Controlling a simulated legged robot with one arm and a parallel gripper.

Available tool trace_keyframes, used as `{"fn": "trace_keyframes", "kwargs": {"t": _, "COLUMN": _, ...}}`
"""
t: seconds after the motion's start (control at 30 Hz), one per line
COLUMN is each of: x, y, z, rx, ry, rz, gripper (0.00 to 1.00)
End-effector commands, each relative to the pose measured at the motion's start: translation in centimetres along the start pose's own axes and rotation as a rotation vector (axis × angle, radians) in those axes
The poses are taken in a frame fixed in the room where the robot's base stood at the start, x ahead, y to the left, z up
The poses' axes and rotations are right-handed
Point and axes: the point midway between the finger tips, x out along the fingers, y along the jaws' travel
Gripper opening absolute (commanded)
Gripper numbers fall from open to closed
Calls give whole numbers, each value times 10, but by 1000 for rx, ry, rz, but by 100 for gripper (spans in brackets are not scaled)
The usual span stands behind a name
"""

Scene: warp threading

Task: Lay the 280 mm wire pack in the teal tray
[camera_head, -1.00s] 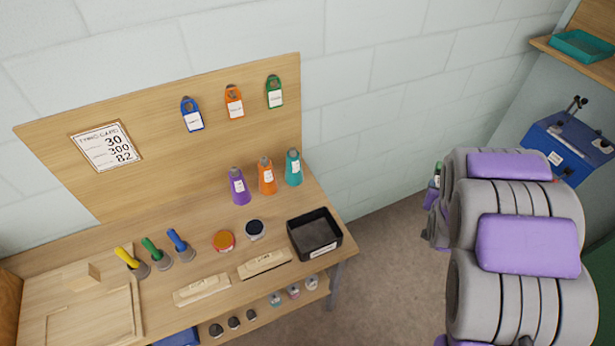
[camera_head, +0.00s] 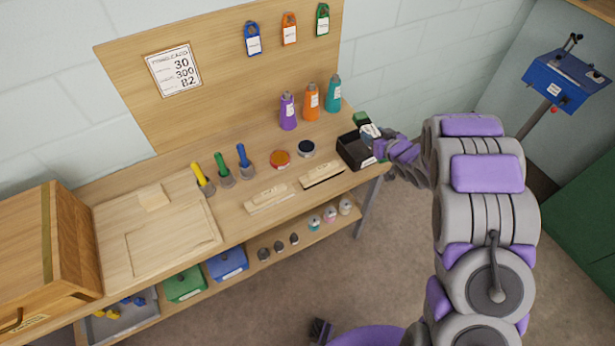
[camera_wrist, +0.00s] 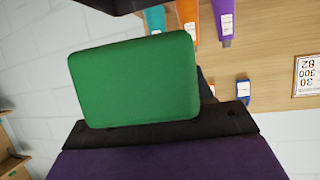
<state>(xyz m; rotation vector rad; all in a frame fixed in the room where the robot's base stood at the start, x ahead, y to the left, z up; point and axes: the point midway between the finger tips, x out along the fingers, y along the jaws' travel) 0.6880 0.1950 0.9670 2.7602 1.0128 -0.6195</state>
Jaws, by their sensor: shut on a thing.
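My gripper (camera_head: 371,130) is shut on a green pack (camera_head: 361,118) with a white patch, at the right end of the bench. In the wrist view the green pack (camera_wrist: 135,80) fills the left middle as a rounded block, with dark gripper parts above and below it. No length marking can be read on it. The pack appears over or beside the black bin (camera_head: 352,155), which my gripper partly covers; I cannot tell the height between them. The teal tray is out of view now; a second ago it showed on the upper right shelf.
A blue box on a post (camera_head: 562,83) stands right. Floor (camera_head: 395,260) between is open.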

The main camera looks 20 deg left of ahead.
Motion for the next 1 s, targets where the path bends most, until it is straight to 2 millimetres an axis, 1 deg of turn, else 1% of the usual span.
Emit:
{"fn": "trace_keyframes", "kwargs": {"t": 0.03, "x": 10, "y": -8, "z": 5, "rx": -20, "ry": -2, "rz": -41, "gripper": 2}}
{"fn": "trace_keyframes", "kwargs": {"t": 0.1, "x": 19, "y": -20, "z": 8, "rx": -50, "ry": -6, "rz": -87, "gripper": 2}}
{"fn": "trace_keyframes", "kwargs": {"t": 0.27, "x": 33, "y": -42, "z": 10, "rx": -90, "ry": -14, "rz": -140, "gripper": 2}}
{"fn": "trace_keyframes", "kwargs": {"t": 0.3, "x": 35, "y": -49, "z": 11, "rx": -93, "ry": -15, "rz": -144, "gripper": 2}}
{"fn": "trace_keyframes", "kwargs": {"t": 0.37, "x": 38, "y": -61, "z": 12, "rx": -94, "ry": -17, "rz": -148, "gripper": 2}}
{"fn": "trace_keyframes", "kwargs": {"t": 0.5, "x": 44, "y": -95, "z": 17, "rx": -94, "ry": -22, "rz": -147, "gripper": 2}}
{"fn": "trace_keyframes", "kwargs": {"t": 0.7, "x": 48, "y": -139, "z": 19, "rx": -93, "ry": -18, "rz": -147, "gripper": 2}}
{"fn": "trace_keyframes", "kwargs": {"t": 0.9, "x": 51, "y": -173, "z": 20, "rx": -88, "ry": -15, "rz": -145, "gripper": 2}}
{"fn": "trace_keyframes", "kwargs": {"t": 1.0, "x": 53, "y": -182, "z": 20, "rx": -87, "ry": -15, "rz": -143, "gripper": 2}}
